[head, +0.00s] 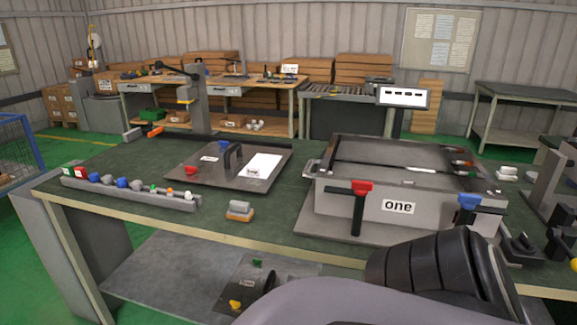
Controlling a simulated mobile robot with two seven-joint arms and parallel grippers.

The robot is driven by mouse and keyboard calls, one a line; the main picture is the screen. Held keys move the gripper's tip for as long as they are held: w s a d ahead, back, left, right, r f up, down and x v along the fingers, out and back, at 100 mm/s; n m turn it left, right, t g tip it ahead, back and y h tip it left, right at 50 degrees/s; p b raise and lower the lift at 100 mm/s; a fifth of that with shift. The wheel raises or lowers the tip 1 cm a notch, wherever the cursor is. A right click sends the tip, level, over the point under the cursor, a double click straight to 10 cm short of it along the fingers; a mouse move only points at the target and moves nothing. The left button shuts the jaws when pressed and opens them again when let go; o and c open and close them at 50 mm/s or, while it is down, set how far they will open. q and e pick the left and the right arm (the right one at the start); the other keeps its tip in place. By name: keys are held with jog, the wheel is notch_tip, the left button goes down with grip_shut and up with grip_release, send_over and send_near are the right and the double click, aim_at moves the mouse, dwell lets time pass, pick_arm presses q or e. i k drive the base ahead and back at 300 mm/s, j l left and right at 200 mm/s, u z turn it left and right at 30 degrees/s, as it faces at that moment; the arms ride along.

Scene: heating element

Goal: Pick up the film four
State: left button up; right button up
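I cannot make out a thing marked film four. A dark flat plate (195,172) with a black handle lies on the green-topped workbench (110,158), left of centre. A white sheet (264,165) lies on its right part. A small dark panel (250,275) with a label too small to read is on the lower shelf, with a green and a yellow knob; my arm partly covers that area. Neither of my grippers shows. A grey and black link of my arm fills the lower right.
A grey box (335,201) labelled "one", with red and blue clamps, stands on the bench at right. A grey rail (130,194) with coloured knobs lies at front left. A small stacked block (240,211) sits near the front edge. Bare bench lies between them.

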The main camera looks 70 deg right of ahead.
aim_at(261, 165)
jog(key=z, duration=1.9)
jog(key=i+l+z, duration=0.1)
jog(key=z, duration=0.35)
jog(key=i, duration=0.1)
